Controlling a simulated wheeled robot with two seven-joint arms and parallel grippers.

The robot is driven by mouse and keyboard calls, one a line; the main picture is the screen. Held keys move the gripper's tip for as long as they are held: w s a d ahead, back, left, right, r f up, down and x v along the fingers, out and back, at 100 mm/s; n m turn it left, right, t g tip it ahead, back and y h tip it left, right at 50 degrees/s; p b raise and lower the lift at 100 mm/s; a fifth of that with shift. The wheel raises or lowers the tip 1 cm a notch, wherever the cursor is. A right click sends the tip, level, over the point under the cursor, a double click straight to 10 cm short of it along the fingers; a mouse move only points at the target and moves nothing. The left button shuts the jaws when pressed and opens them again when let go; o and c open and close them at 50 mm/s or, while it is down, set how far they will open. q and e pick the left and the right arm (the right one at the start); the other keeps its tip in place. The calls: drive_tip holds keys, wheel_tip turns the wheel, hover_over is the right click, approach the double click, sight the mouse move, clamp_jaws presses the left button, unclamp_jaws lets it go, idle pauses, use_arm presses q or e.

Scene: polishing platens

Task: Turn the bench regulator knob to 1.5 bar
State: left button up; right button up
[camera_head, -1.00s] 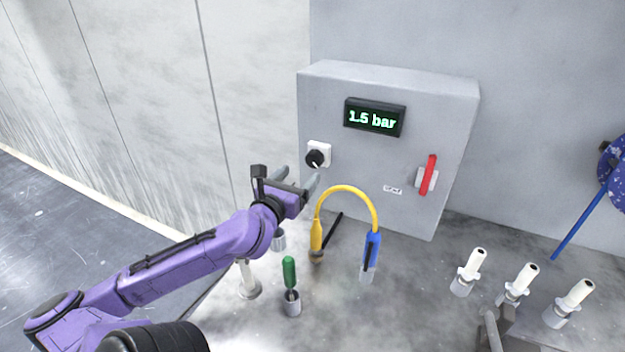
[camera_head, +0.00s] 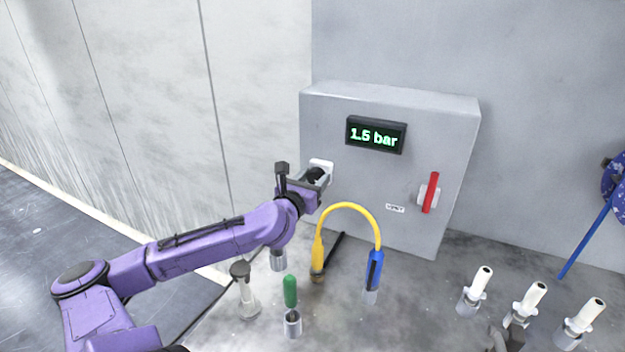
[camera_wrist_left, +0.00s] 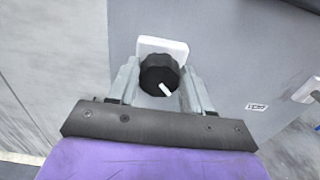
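The regulator knob is black with a white pointer mark and sits on a white square plate (camera_head: 321,163) on the grey cabinet's front. In the left wrist view the knob (camera_wrist_left: 159,74) lies between my left fingers, its mark pointing to lower right. My left gripper (camera_head: 320,178) is at the knob, one finger on each side; it looks open, with slim gaps, and contact is not clear. In the head view the gripper partly hides the knob. The display (camera_head: 375,135) reads 1.5 bar. A grey piece, seemingly my right gripper (camera_head: 505,340), shows at the bottom edge; its finger state is unclear.
A red lever (camera_head: 431,192) is on the cabinet (camera_head: 400,170), right of the knob. Below stand a yellow-and-blue looped cable (camera_head: 348,207), a green-handled tool (camera_head: 290,291) and a pale post (camera_head: 246,290). White-handled pieces (camera_head: 475,290) stand at right.

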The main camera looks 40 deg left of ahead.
use_arm(q)
drive_tip(key=shift+m, duration=0.8)
drive_tip(key=o, duration=1)
drive_tip(key=shift+o, duration=0.2)
drive_tip(key=p+v, duration=1)
drive_tip(key=shift+s+p, duration=0.3)
drive_tip(key=shift+p, duration=0.1)
